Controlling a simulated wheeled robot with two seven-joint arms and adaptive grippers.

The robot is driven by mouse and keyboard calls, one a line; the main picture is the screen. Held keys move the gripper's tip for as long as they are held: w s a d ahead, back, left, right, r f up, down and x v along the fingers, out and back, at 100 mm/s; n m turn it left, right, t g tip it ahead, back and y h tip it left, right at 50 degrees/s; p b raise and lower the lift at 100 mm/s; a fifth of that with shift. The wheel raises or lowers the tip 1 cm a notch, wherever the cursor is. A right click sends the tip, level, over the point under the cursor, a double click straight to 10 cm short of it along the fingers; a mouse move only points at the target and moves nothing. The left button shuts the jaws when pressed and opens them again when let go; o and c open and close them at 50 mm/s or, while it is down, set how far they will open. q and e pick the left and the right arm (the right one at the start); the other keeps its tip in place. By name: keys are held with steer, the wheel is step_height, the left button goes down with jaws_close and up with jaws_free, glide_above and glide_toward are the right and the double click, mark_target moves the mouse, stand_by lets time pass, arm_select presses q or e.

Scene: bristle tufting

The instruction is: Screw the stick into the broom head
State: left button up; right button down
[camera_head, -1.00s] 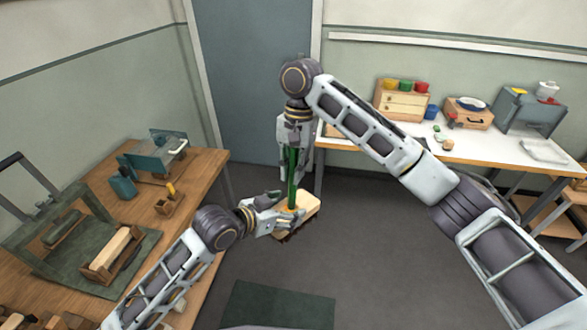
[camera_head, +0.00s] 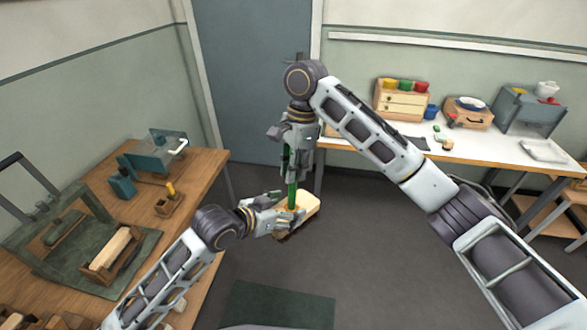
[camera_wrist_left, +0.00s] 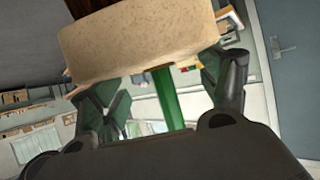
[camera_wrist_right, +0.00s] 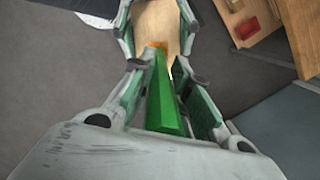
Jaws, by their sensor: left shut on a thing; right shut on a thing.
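The green stick (camera_head: 291,193) stands upright in the head view, its lower end at the tan broom head (camera_head: 311,205). In the right wrist view the stick (camera_wrist_right: 164,100) meets the broom head (camera_wrist_right: 156,24) at an orange collar (camera_wrist_right: 158,46); how deep it sits is hidden. My right gripper (camera_head: 292,165) is shut on the stick above the broom head. My left gripper (camera_head: 289,217) is shut on the broom head, with its fingers on either side. The left wrist view shows the broom head (camera_wrist_left: 140,50) close up, dark bristles at its top edge and the stick (camera_wrist_left: 167,98) below.
A wooden bench (camera_head: 205,170) on the left bears a tray with a block (camera_head: 110,248) and a teal device (camera_head: 160,150). A white table (camera_head: 480,149) at the back right carries drawers, cups and boxes. The floor around the broom head is clear.

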steer(key=c, duration=1.3)
jaws_free()
steer(key=shift+c, duration=0.2)
steer(key=r, duration=0.4)
steer(key=shift+w+d+r, duration=0.1)
steer(key=shift+w+r, duration=0.1)
steer(key=shift+r, duration=0.05)
steer(key=shift+o, duration=0.4)
